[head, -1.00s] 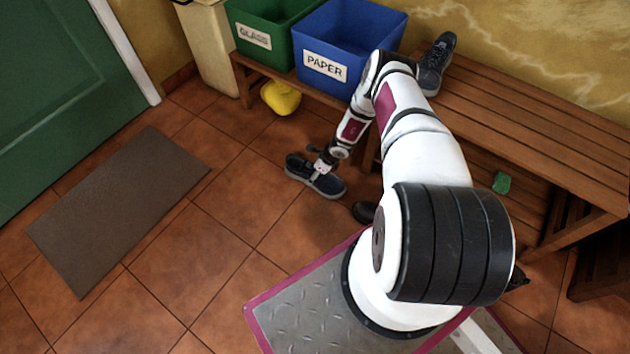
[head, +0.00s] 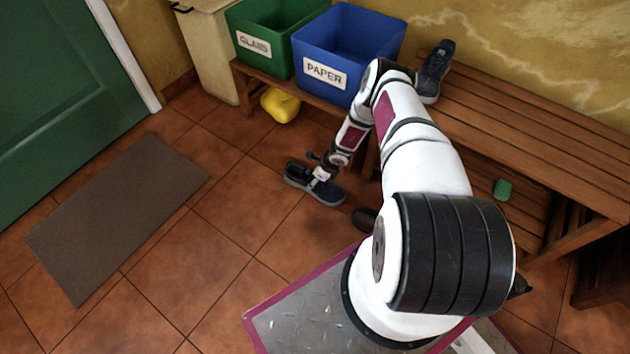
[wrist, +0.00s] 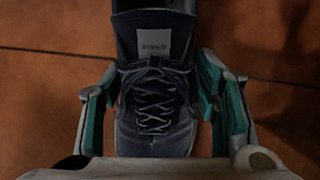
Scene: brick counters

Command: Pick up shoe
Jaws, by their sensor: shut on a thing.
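A dark blue laced shoe with a pale sole (head: 298,170) is at the tiled floor in the head view, left of the bench. It fills the middle of the wrist view (wrist: 155,95), with its laces and a pale tongue label facing the camera. My gripper (head: 318,179) is at the shoe in the head view. In the wrist view its fingers (wrist: 155,100) press on both sides of the shoe. I cannot tell whether the sole touches the floor. A second dark shoe (head: 435,70) stands on the bench top.
A wooden bench (head: 530,130) holds a green glass bin (head: 252,43) and a blue paper bin (head: 325,72). A yellow object (head: 281,105) lies by the bench's left end. A green can (head: 502,190) is on the lower shelf. A brown mat (head: 118,215) and open tiles lie left.

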